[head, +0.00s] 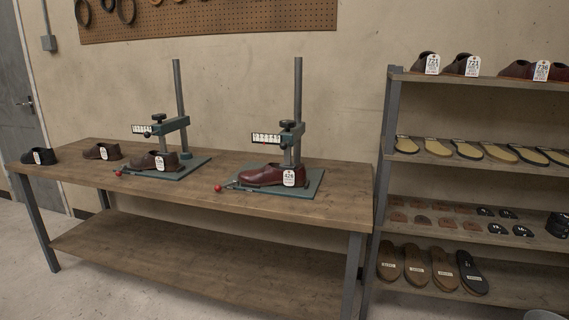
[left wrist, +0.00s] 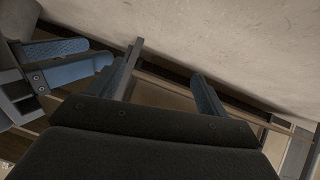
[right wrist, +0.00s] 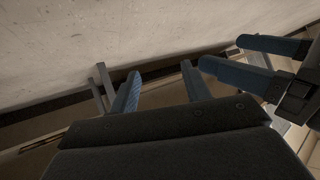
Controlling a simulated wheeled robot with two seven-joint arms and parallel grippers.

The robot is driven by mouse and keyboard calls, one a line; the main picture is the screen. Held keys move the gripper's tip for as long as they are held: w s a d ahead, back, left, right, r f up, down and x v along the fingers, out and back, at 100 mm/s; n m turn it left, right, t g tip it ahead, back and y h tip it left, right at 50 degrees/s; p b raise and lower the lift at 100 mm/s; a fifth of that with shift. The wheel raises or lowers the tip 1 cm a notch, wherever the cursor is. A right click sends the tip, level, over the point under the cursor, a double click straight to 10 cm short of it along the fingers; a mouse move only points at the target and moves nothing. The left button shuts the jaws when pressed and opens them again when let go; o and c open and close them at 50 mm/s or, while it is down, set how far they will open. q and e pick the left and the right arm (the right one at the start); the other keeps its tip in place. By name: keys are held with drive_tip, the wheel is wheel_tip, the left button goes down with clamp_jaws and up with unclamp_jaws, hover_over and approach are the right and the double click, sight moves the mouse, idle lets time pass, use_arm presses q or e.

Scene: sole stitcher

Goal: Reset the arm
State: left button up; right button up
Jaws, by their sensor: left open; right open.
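Neither gripper shows in the head view. In the left wrist view my left gripper (left wrist: 166,66) has its two blue-padded fingers spread apart, with nothing between them. My right gripper (left wrist: 100,60) shows at the left of that view, its fingers apart. In the right wrist view my right gripper (right wrist: 160,70) is open and empty. My left gripper (right wrist: 222,52) shows at the right of that view. Both are near each other and touch no object that I can see.
A wooden workbench (head: 110,182) carries two green stitching stands, each with a shoe: brown (head: 150,162) and dark red (head: 262,176). Two more shoes (head: 40,156) (head: 100,152) are at its left. A shelf rack (head: 388,130) with shoes and soles stands right. Floor at lower left is clear.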

use_arm(q)
drive_tip(key=s+a+r+g+p, duration=0.2)
drive_tip(key=r+p, duration=0.4)
drive_tip(key=r, duration=0.7)
drive_tip(key=s+a+r+g+y+p, duration=0.1)
drive_tip(key=s+a+r+g+p, duration=0.2)
drive_tip(key=r+p, duration=0.4)
drive_tip(key=s+a+r+g+y+p, duration=0.1)
drive_tip(key=r+p, duration=0.5)
drive_tip(key=r, duration=1.3)
drive_tip(key=shift+s+a+g+p, duration=0.4)
drive_tip(key=shift+s+a+g, duration=0.3)
drive_tip(key=shift+s+a, duration=0.45)
use_arm(e)
drive_tip(key=s+d+r+g, duration=0.2)
drive_tip(key=r, duration=1.1)
drive_tip(key=s+d+r+g+h, duration=0.1)
drive_tip(key=s+d+r+g, duration=0.2)
drive_tip(key=r, duration=1)
drive_tip(key=s+d+r+g+h, duration=0.1)
drive_tip(key=s+d+r+g, duration=0.1)
drive_tip(key=r, duration=1.1)
drive_tip(key=shift+s+d, duration=0.6)
drive_tip(key=shift+d, duration=0.1)
